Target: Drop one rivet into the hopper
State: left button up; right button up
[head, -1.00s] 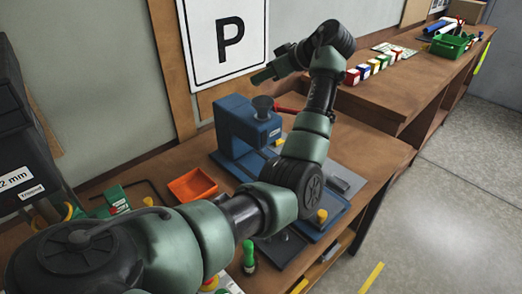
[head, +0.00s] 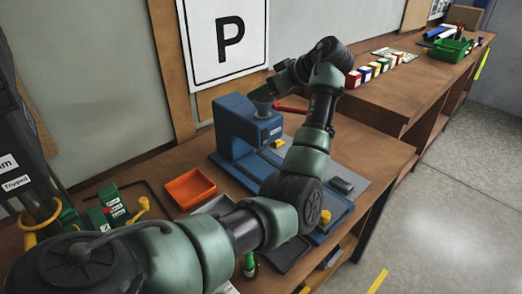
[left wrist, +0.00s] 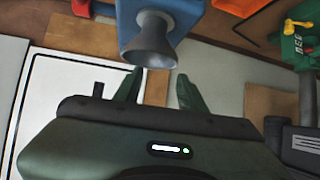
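The hopper (head: 263,101) is a dark grey funnel on top of the blue press (head: 235,125). The left wrist view shows the hopper's flared mouth (left wrist: 150,48) close up. My left gripper (head: 271,88) is beside and slightly above the hopper in the head view. In the left wrist view its two green fingers (left wrist: 160,76) stand apart at the hopper's mouth, and I see nothing between them. No rivet can be made out in either view; the inside of the hopper is hidden. My right gripper is not in view.
An orange tray (head: 190,188) sits left of the press; I see no contents. A red lever (head: 291,108) sticks out from the press. A green device with a yellow lever (head: 112,209) is at left. Several coloured blocks (head: 366,73) and a green bin (head: 452,48) are farther back.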

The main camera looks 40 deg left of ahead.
pick_arm(q)
jog(key=b+v, duration=0.2)
jog(key=v, duration=0.5)
jog(key=shift+d+r, duration=0.25)
jog(key=shift+d, duration=0.05)
dwell(0.4)
